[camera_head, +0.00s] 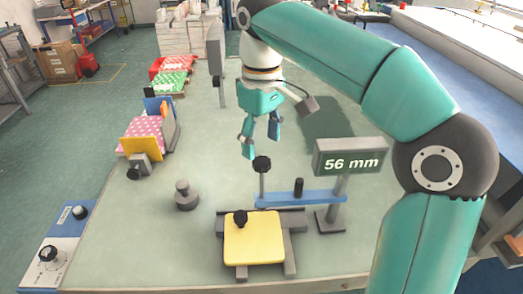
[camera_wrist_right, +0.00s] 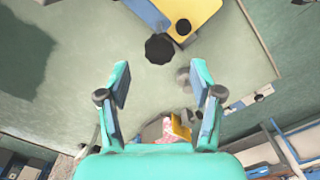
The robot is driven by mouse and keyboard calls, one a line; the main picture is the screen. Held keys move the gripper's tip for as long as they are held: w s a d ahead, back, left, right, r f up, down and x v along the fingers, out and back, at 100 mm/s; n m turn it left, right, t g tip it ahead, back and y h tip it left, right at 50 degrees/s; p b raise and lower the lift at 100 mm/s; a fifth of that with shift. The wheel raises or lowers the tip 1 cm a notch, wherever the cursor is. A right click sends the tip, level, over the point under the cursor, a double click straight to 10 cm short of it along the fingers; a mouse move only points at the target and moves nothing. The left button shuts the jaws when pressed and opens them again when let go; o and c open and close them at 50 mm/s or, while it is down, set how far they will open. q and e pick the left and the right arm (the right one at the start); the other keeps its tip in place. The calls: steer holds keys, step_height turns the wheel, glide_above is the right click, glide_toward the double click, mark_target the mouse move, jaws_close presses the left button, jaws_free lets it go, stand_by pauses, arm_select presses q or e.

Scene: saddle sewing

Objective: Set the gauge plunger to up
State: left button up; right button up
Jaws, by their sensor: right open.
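The gauge has a display reading 56 mm (camera_head: 350,158) on a grey stand and a blue bar (camera_head: 315,197). A black round knob (camera_head: 262,164) tops a thin upright rod at the bar's left end and looks like the plunger. It stands well above the bar. The knob also shows in the right wrist view (camera_wrist_right: 160,48), beyond the fingertips. My right gripper (camera_head: 261,143) is open and empty just above the knob, apart from it as far as I can tell. Its two spread fingers show in the right wrist view (camera_wrist_right: 160,88). My left gripper is not in view.
A yellow piece (camera_head: 255,245) lies on a grey fixture with a black knob in front of the gauge. A grey knobbed weight (camera_head: 186,196) stands left. Pink (camera_head: 146,133), green and red dotted pieces line the left side. The table's middle is clear.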

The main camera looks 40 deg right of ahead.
steer(key=shift+r, duration=1.55)
